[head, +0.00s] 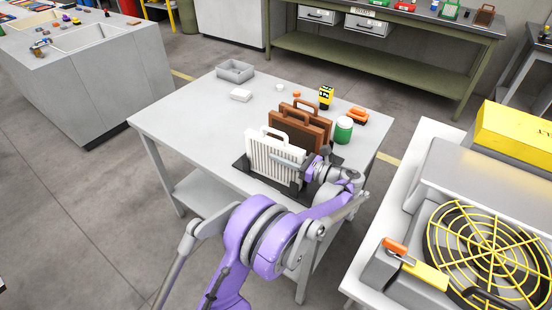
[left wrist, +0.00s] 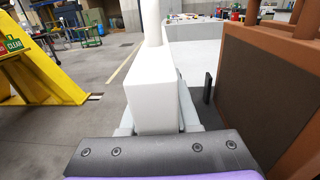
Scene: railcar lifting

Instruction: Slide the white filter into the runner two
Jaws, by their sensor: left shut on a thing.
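The white filter (head: 274,160) is a ribbed upright panel with a handle on top. It stands upright over the front part of a dark rack (head: 240,164) on the grey table. My left gripper (head: 303,167) is at the filter's right end, shut on it. In the left wrist view the filter (left wrist: 152,95) shows edge-on as a white slab between my fingers. Its lower edge is mostly hidden, so I cannot tell whether it sits in a runner. Brown filters (head: 298,132) stand upright just behind it. My right gripper is not in view.
A brown filter (left wrist: 268,90) stands close on the right in the left wrist view. The table's left side is mostly clear.

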